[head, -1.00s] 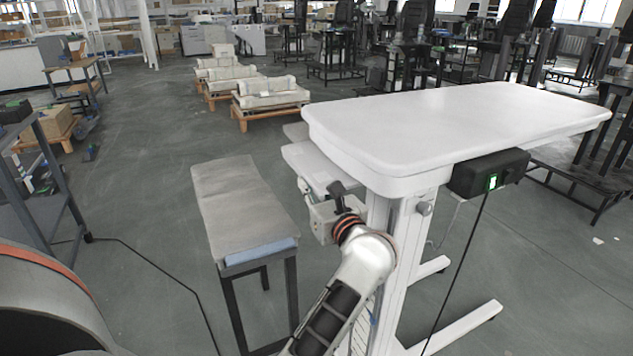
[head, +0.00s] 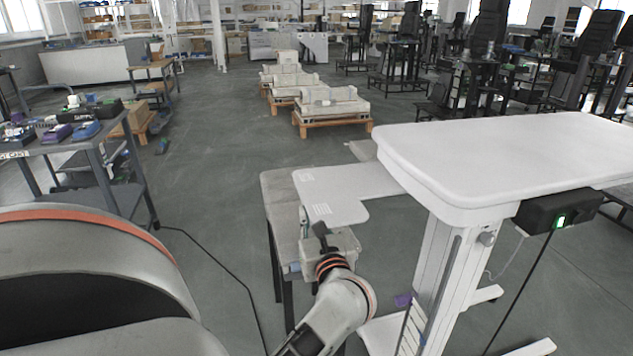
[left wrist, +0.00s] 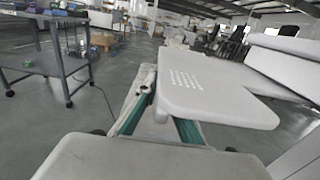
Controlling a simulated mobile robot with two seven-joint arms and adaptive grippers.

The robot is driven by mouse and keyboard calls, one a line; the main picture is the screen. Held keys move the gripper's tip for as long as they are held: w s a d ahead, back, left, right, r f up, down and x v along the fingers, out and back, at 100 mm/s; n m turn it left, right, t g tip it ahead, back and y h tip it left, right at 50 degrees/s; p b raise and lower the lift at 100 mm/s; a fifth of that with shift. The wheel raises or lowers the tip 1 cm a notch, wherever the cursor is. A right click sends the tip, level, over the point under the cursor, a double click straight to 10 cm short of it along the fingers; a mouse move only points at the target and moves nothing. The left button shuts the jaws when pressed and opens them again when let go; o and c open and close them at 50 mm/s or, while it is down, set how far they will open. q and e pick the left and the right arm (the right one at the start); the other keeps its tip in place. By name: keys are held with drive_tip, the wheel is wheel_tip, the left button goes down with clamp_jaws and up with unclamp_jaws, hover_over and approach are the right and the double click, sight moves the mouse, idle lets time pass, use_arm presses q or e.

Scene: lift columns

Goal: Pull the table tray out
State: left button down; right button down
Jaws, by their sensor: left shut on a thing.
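The white table tray (head: 345,188) sticks out to the left from under the white tabletop (head: 500,155). In the left wrist view the tray (left wrist: 215,95) lies just past the gripper, with a patch of small holes or marks on top. My left gripper (head: 304,218) is at the tray's near left corner and is shut on the tray. Its greenish fingers (left wrist: 155,105) show in the left wrist view, partly hidden by the tray and the gripper body. My right gripper is not in view.
A grey-topped bench (head: 280,195) stands below and behind the tray's outer end. A cart (head: 85,150) with small items is at the left. A black box (head: 560,210) hangs under the tabletop. Open floor (head: 210,190) lies between cart and bench.

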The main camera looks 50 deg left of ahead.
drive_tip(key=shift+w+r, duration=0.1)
use_arm(q)
drive_tip(key=c, duration=2.2)
unclamp_jaws()
drive_tip(key=shift+o, duration=0.2)
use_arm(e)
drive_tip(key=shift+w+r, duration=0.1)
use_arm(q)
drive_tip(key=v, duration=1.2)
